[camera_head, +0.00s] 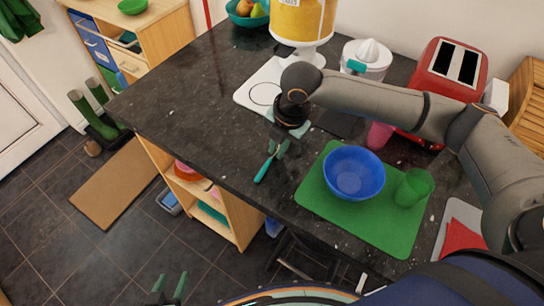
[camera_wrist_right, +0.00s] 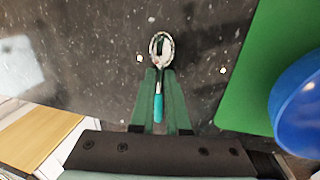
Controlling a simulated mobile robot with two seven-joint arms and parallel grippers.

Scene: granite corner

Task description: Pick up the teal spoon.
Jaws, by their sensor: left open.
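The teal spoon (camera_head: 263,170) lies on the dark granite counter left of the green mat. In the right wrist view its teal handle (camera_wrist_right: 158,105) points toward my gripper and its shiny metal bowl (camera_wrist_right: 162,46) points away. My right gripper (camera_head: 278,147) is directed down at the spoon. In the wrist view its green fingers (camera_wrist_right: 160,76) are apart, one on each side of the handle. I cannot tell their exact height above the counter. In the head view the bowl is largely hidden by the fingers. My left gripper (camera_head: 170,283) is open and empty, low in front of the counter.
The green mat (camera_head: 315,205) holds a blue bowl (camera_head: 354,173) and a green cup (camera_head: 413,187). A pink cup (camera_head: 379,135), red toaster (camera_head: 448,74), citrus juicer (camera_head: 366,58) and white board (camera_head: 254,88) stand farther back. The counter left of the spoon is clear.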

